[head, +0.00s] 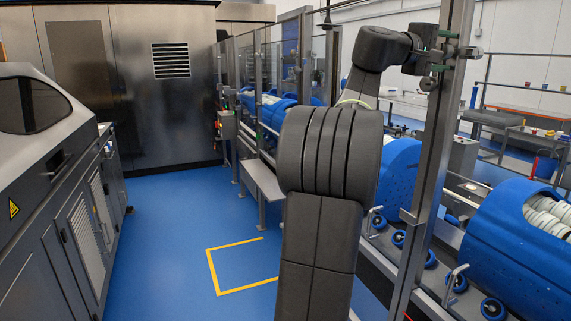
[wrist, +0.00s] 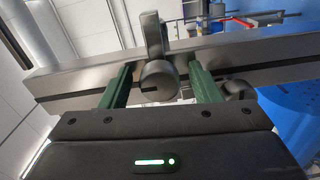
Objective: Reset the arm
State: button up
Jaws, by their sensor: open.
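My arm rises in the middle of the head view and bends right, with my gripper (head: 447,55) high up at a grey metal post (head: 432,170). In the wrist view the two green fingers of my gripper (wrist: 160,68) are apart. A round grey metal knob (wrist: 158,82) with a slot, on the bar-like post (wrist: 75,80), shows between them. I cannot tell whether the fingers touch it. Nothing is seen gripped.
A grey machine (head: 65,190) lines the left. Blue floor with a yellow marking (head: 212,270) is clear between. A small bench (head: 262,180) stands by the glazed fence.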

jog(key=n+p, duration=0.2)
jog(key=n, duration=0.1)
jog(key=shift+r+n, duration=0.25)
jog(key=shift+n, duration=0.05)
jog(key=n+p, duration=0.3)
jog(key=n, duration=0.1)
jog(key=shift+p, duration=0.3)
jog(key=n+p, duration=0.3)
jog(key=n, duration=0.1)
jog(key=n+p, duration=0.3)
jog(key=n, duration=0.1)
jog(key=shift+p, duration=0.4)
jog(key=shift+s+a+f+b, duration=0.15)
jog(key=shift+a+b, duration=0.1)
jog(key=shift+a, duration=0.15)
jog(key=shift+s+a+f+b, duration=0.1)
jog(key=shift+a+b, duration=0.15)
jog(key=shift+a, duration=0.15)
jog(key=shift+r, duration=0.1)
